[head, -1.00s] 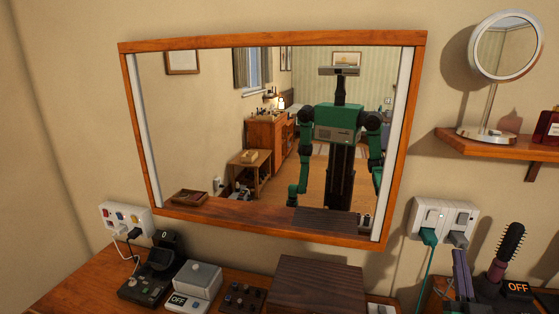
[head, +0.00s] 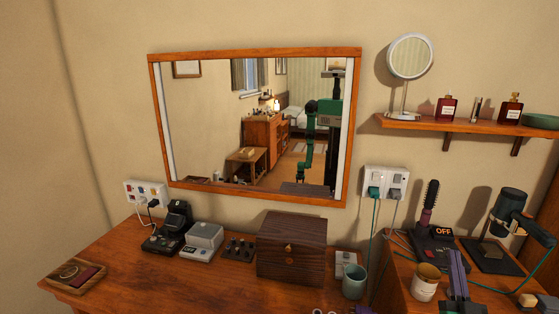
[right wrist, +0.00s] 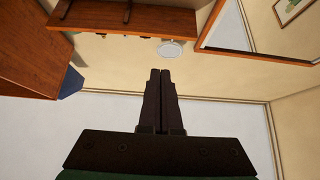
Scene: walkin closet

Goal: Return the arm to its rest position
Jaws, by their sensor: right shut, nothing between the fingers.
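My right gripper (head: 457,262) shows at the lower right of the head view, its slim dark fingers pointing up in front of the right-hand wooden top. In the right wrist view the two fingers (right wrist: 160,75) lie together, shut with nothing between them. The fingers are clear of the wall and furniture in that view. My left gripper is not directly in view; a green arm of mine hangs down in the reflection in the wall mirror (head: 354,120).
A white mug (head: 425,283), a hairbrush (head: 429,205) and a hair dryer (head: 508,215) stand around the right gripper in the picture. A wooden box (head: 291,250) and green cup (head: 354,282) are farther left. A wall shelf (head: 460,127) holds a round mirror (head: 410,57) and bottles.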

